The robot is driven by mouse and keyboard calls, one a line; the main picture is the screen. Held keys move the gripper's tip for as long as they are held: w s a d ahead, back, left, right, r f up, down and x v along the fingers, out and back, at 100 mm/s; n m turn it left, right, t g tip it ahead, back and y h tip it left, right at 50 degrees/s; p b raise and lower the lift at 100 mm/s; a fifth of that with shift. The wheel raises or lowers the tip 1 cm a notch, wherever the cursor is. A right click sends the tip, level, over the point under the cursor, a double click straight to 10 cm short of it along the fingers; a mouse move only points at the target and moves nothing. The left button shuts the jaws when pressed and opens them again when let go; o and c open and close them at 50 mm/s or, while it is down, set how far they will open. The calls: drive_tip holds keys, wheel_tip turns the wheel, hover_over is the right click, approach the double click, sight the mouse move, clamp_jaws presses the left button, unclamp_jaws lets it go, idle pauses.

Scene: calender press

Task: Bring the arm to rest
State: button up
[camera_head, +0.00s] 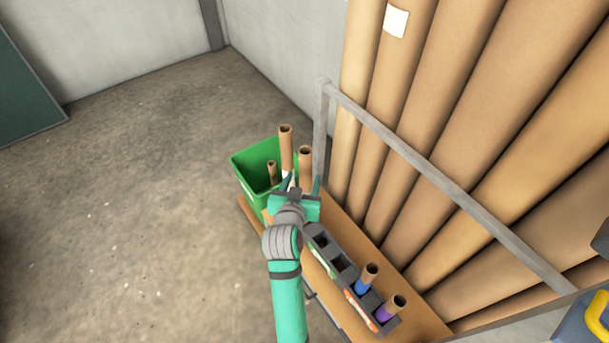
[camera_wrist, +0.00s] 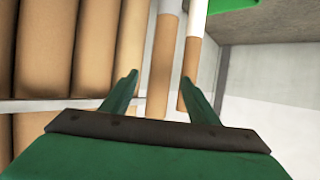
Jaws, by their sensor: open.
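My gripper (camera_head: 300,184) is green, at the end of my outstretched arm in the head view. It is in front of the green bin (camera_head: 242,160), at the bin's near right side. In the wrist view my gripper (camera_wrist: 158,92) shows its two fingers spread apart. Brown cardboard tubes (camera_head: 287,150) stand up out of the bin. In the wrist view two tubes (camera_wrist: 160,70) show beyond the fingers; I cannot tell how near they are. I see nothing clearly held.
A dark rack (camera_head: 342,263) on a wooden shelf (camera_head: 415,318) holds two short tubes, with blue and purple bands. Large brown rolls (camera_head: 420,120) lean behind a grey metal rail (camera_head: 440,180) at the right. The concrete floor (camera_head: 130,210) at the left is open.

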drive_tip(key=shift+s, duration=0.1)
idle(0.6)
drive_tip(key=s+f+n+y, duration=0.1)
drive_tip(key=s+f, duration=0.4)
drive_tip(key=s, duration=0.5)
drive_tip(key=s+f+n+y, duration=0.1)
drive_tip(key=s+f, duration=0.4)
drive_tip(key=s, duration=0.6)
drive_tip(key=s+r+t, duration=0.1)
drive_tip(key=s+r, duration=0.2)
drive_tip(key=s, duration=0.7)
drive_tip(key=s+d+r+t, duration=0.1)
drive_tip(key=s+r, duration=0.3)
drive_tip(key=s, duration=0.6)
drive_tip(key=shift+s+d, duration=0.25)
drive_tip(key=shift+s, duration=0.1)
